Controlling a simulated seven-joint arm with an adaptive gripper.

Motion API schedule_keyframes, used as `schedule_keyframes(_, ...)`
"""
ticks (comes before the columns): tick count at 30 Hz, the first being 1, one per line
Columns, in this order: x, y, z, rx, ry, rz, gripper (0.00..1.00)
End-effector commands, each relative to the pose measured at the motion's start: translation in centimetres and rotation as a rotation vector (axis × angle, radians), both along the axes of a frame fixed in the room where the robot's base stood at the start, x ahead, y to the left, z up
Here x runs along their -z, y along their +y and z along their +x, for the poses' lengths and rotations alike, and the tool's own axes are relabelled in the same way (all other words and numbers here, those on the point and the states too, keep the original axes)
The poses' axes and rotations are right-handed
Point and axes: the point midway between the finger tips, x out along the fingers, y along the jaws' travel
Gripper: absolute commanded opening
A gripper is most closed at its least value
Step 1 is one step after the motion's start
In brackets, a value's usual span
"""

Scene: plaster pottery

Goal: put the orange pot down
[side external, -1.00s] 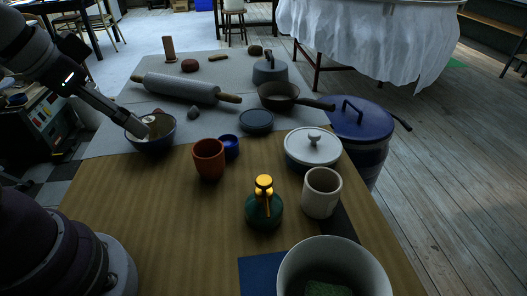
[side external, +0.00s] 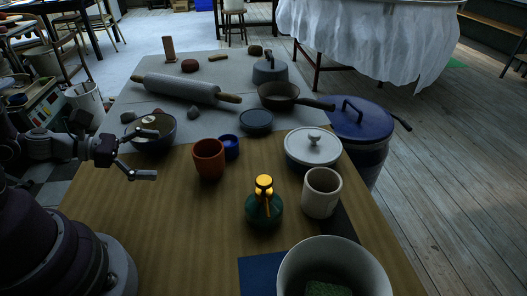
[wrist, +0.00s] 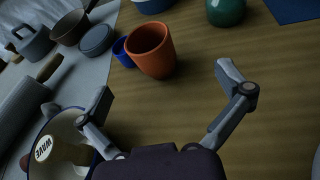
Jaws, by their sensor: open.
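The orange pot (side external: 209,160) stands upright on the wooden table, close to a small blue cup (side external: 229,147). In the wrist view the orange pot (wrist: 151,50) is ahead of my gripper, with its open mouth showing. My gripper (side external: 139,168) is open and empty, to the left of the pot and apart from it. In the wrist view the two fingers of my gripper (wrist: 166,85) are spread wide, with bare wood between them.
A dark blue bowl (side external: 152,132) with items in it sits just behind my gripper. A green bottle with a yellow top (side external: 264,205), a cream mug (side external: 321,193) and a lidded white pot (side external: 313,150) stand to the right. The wood in front of the orange pot is clear.

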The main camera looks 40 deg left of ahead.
Motion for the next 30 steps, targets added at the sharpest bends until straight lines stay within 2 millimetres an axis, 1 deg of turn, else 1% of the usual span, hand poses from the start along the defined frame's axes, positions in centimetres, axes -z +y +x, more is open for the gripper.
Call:
schedule_keyframes(1, 0.2, 0.4, -0.1, -0.051, 0.005, -0.057, 1.00)
schedule_keyframes(3, 0.4, 0.5, 0.0, -0.090, 0.007, -0.099, 1.00)
schedule_keyframes(5, 0.6, 0.1, 0.7, -0.098, 0.005, -0.113, 1.00)
schedule_keyframes(9, 1.3, -1.3, 2.7, -0.092, 0.005, -0.110, 1.00)
schedule_keyframes(14, 1.8, -2.3, 4.5, -0.091, 0.005, -0.106, 1.00)
schedule_keyframes(18, 2.0, -3.5, 7.1, -0.087, 0.003, -0.103, 1.00)
schedule_keyframes(21, 2.5, -4.2, 8.2, -0.089, 0.005, -0.105, 1.00)
schedule_keyframes(24, 2.6, -4.5, 8.6, -0.091, 0.007, -0.105, 1.00)
schedule_keyframes(29, 2.6, -4.4, 8.6, -0.092, 0.006, -0.105, 1.00)
schedule_keyframes(30, 2.6, -4.5, 8.6, -0.092, 0.006, -0.105, 0.95)
